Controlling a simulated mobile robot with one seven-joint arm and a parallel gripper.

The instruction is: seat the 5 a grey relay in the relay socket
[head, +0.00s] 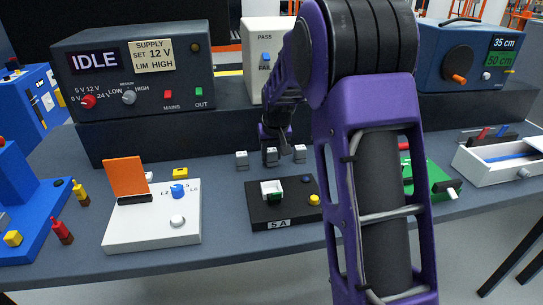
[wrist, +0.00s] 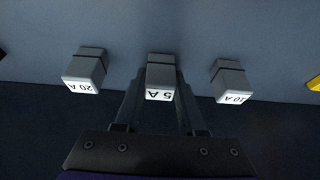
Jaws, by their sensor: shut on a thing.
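The 5 A grey relay (wrist: 162,77) stands in the middle of a row of three grey relays in the wrist view. It shows small in the head view (head: 271,156), behind the socket block. My gripper (wrist: 160,92) is shut on it, one finger on each side. The relay is level with its neighbours and looks to be on the bench; I cannot tell if it is slightly raised.
A 20 A relay (wrist: 85,68) and another marked relay (wrist: 230,81) flank the held one closely. The black block also bears a green part (head: 278,196) and a yellow button (head: 314,200). A white panel (head: 150,230) stands left; a green board (head: 435,178) lies right.

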